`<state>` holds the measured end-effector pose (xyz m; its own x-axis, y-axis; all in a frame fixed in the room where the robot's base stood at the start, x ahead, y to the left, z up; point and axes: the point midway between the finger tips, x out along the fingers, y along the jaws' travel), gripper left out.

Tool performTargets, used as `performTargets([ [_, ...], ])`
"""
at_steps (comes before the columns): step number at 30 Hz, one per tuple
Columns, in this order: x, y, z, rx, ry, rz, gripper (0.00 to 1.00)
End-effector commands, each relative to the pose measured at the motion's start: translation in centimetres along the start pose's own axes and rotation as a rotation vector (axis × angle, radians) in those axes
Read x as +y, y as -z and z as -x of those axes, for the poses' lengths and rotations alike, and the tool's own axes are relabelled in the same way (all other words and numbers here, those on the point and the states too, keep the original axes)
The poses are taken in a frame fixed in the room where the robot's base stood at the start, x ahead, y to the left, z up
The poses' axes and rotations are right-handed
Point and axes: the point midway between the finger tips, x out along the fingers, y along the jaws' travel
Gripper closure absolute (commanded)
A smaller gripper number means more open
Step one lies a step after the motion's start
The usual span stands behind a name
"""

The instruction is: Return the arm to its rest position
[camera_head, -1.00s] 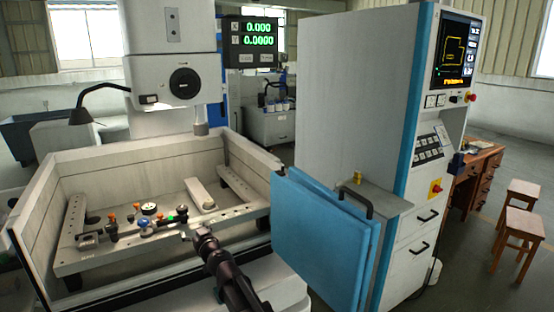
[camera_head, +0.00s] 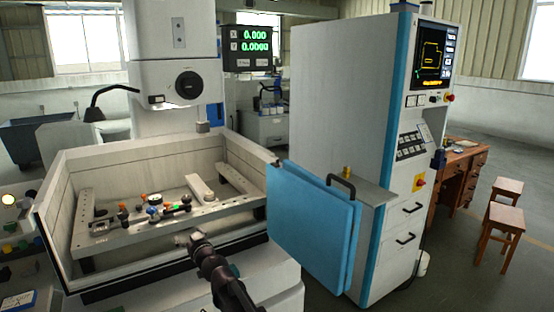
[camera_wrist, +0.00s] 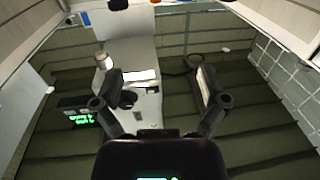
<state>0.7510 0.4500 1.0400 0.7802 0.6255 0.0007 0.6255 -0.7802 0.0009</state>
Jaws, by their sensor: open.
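My arm comes up from the bottom of the head view, with my gripper (camera_head: 195,240) at its end, in front of the near rim of the machine's work tank. In the wrist view my gripper (camera_wrist: 160,95) shows two dark fingers spread wide apart with nothing between them. Past the fingers, the wrist view shows the upper part of the white erosion machine (camera_wrist: 130,50) and the green-lit readout (camera_wrist: 80,118).
The work tank (camera_head: 58,215) holds a fixture plate (camera_head: 200,218) with several small coloured parts. Blue door panels (camera_head: 310,225) stand at right beside the control cabinet (camera_head: 335,110). Open floor lies between.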

Motion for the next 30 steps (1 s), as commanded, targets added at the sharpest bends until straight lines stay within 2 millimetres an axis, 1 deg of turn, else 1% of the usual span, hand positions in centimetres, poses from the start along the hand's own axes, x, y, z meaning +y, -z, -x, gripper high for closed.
performTargets([
  [6,0.1,0.0,0.1,-0.001,0.001,0.000,0.07],
  [14,1.1,0.1,1.3,-0.017,0.042,-0.001,0.07],
  [20,1.9,-0.1,2.6,-0.049,0.089,-0.004,0.07],
  [26,3.4,-0.8,4.9,-0.119,0.147,-0.013,0.07],
  [29,4.4,-1.6,6.8,-0.187,0.181,-0.024,0.07],
  [30,4.9,-2.1,7.7,-0.225,0.194,-0.031,0.07],
])
